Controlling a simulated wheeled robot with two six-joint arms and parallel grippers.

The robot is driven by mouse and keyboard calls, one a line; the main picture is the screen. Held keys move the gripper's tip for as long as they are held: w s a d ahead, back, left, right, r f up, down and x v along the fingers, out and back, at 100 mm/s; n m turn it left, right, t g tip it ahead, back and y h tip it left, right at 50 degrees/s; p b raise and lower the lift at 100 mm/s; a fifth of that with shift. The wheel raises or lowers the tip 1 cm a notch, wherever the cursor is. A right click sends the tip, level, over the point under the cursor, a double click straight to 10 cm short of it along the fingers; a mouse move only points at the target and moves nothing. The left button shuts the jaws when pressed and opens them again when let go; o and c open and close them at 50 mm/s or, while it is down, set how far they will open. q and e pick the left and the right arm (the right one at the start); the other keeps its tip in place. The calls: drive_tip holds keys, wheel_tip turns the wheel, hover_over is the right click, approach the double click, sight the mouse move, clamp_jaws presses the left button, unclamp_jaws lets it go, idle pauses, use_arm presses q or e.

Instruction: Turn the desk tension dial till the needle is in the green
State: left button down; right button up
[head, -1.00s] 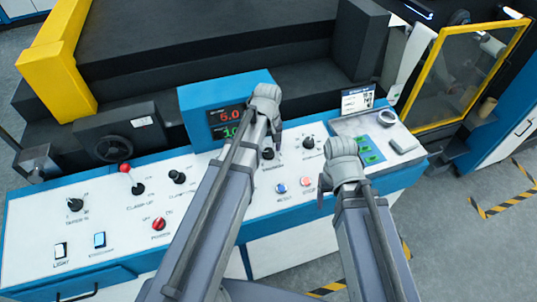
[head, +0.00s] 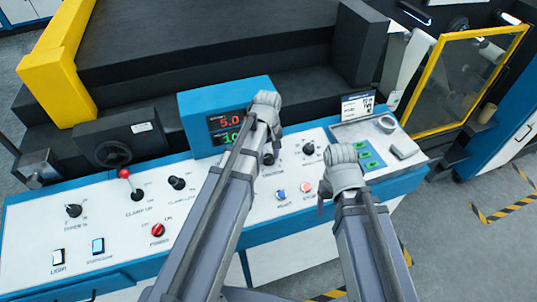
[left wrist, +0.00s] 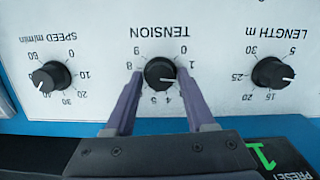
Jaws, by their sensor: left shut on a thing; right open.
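The tension dial (left wrist: 160,73) is a black round knob on the white panel. Its white pointer points right and slightly down in the left wrist view, just past the 1. My left gripper (left wrist: 162,80) is shut on the dial, one finger on each side. The fingers hide part of the scale. In the head view the dial (head: 268,158) shows just below my left gripper (head: 275,137). My right gripper (head: 322,200) is open over the panel's right part, holding nothing. I see no needle gauge or green zone in these views.
The length dial (left wrist: 273,73) and speed dial (left wrist: 51,76) flank the tension dial. A display (head: 231,124) shows red and green digits. Red-topped lever (head: 125,174), red power knob (head: 158,230) and push buttons stand on the panel. A yellow-framed guard (head: 470,75) is at right.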

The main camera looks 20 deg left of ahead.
use_arm(q)
drive_tip(key=m, duration=0.3)
drive_tip(key=shift+m+y, duration=0.4)
drive_tip(key=m, duration=0.3)
drive_tip(key=shift+d+m+g+y, duration=0.1)
drive_tip(key=shift+m+g+y, duration=0.2)
drive_tip(key=shift+m, duration=0.1)
drive_tip(key=m, duration=0.3)
drive_tip(key=shift+d+y, duration=0.1)
drive_tip(key=shift+y, duration=0.2)
drive_tip(key=shift+m, duration=1.9)
drive_tip(key=shift+y, duration=0.3)
drive_tip(key=shift+c, duration=2.2)
unclamp_jaws()
